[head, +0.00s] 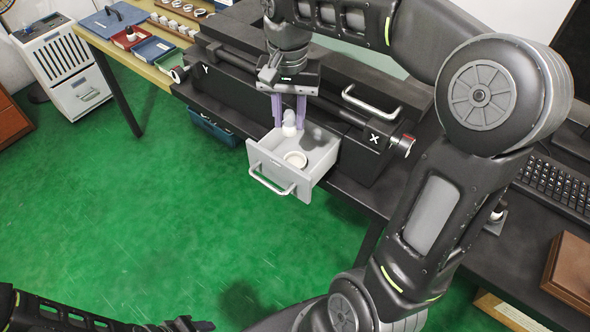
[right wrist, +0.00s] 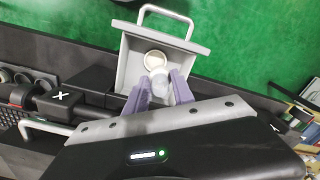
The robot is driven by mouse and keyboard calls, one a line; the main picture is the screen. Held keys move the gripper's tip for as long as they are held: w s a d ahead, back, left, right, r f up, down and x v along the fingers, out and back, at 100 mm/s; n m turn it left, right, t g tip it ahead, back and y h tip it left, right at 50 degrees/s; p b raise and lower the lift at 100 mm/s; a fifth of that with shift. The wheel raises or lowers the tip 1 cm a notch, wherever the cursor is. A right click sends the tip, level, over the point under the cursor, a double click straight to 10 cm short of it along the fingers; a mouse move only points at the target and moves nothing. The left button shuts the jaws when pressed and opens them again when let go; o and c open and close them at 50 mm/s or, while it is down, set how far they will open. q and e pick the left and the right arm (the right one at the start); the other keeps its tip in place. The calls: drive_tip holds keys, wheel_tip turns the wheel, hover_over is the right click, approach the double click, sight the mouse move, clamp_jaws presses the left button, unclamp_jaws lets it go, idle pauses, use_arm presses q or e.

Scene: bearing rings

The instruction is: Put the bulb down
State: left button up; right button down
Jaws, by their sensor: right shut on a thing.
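The white bulb (head: 289,122) is between the purple fingers of my right gripper (head: 289,112), over the back part of an open grey drawer (head: 270,177). It looks upright. In the right wrist view the bulb (right wrist: 158,80) shows between the fingertips of the right gripper (right wrist: 160,88), close to a pale ring (right wrist: 155,60). The ring (head: 296,159) lies on the drawer floor, nearer the handle. I cannot tell whether the bulb's base touches the drawer floor. Part of my left arm shows at the bottom left of the head view; its finger opening cannot be made out.
The drawer comes out of a black unit marked X and Y, with a bar handle (head: 371,103) on top. A wooden table (head: 143,68) with trays and rings stands at upper left. A keyboard (head: 555,187) and brown box (head: 570,268) are at right. Green floor is clear.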

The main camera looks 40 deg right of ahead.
sight(295, 133)
drive_tip(key=shift+s+d, duration=0.4)
drive_tip(key=shift+f+b, duration=0.3)
drive_tip(key=shift+f, duration=2.9)
drive_tip(key=shift+f, duration=1.85)
